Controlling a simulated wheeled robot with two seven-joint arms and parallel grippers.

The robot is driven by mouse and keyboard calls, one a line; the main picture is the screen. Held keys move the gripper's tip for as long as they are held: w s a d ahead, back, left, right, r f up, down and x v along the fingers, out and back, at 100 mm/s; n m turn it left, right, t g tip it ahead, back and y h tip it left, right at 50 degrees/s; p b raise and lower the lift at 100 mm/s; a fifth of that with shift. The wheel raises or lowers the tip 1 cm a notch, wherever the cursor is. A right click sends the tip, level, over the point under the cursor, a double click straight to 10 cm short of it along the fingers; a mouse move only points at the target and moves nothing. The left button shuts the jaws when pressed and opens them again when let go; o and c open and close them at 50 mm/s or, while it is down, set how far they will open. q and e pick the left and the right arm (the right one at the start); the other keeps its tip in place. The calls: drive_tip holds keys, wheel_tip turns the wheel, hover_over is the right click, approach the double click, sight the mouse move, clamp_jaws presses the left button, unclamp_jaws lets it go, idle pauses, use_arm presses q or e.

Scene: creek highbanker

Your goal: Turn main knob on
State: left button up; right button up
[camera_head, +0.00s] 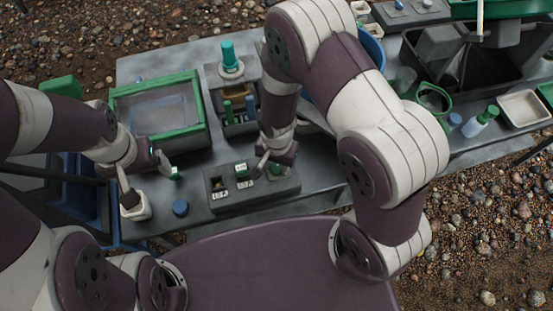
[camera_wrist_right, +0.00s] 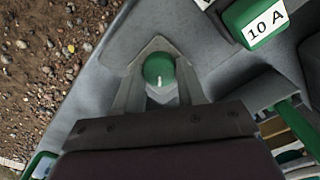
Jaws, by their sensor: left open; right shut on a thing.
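The control box (camera_head: 228,203) stands near the table's front edge. A round green knob (camera_wrist_right: 158,70) with a white mark sits on its grey top, and it shows partly in the head view (camera_head: 276,170). In the right wrist view the mark points toward the bottom of the picture. My right gripper (camera_head: 272,167) is over the box's right end, shut on the knob with a finger on each side. A green part marked 10 A (camera_wrist_right: 252,20) is beside the knob. My left gripper (camera_head: 147,181) is open and empty, left of the box.
A green-rimmed tray (camera_head: 204,112) and a stand with a teal-topped part (camera_head: 231,62) are behind the box. A small white cup (camera_head: 136,212) and a blue cap (camera_head: 180,208) lie near my left gripper. A white tray (camera_head: 523,107) is far right.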

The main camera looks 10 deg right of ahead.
sight(277, 166)
drive_tip(key=shift+r+m+p, duration=0.1)
drive_tip(key=shift+m+p, duration=0.25)
drive_tip(key=shift+m, duration=0.85)
drive_tip(key=shift+w, duration=0.1)
drive_tip(key=o, duration=1.1)
drive_tip(key=shift+c, duration=0.2)
wheel_tip(277, 166, up, 13)
drive_tip(key=shift+f+p, duration=0.2)
drive_tip(key=shift+p, duration=0.2)
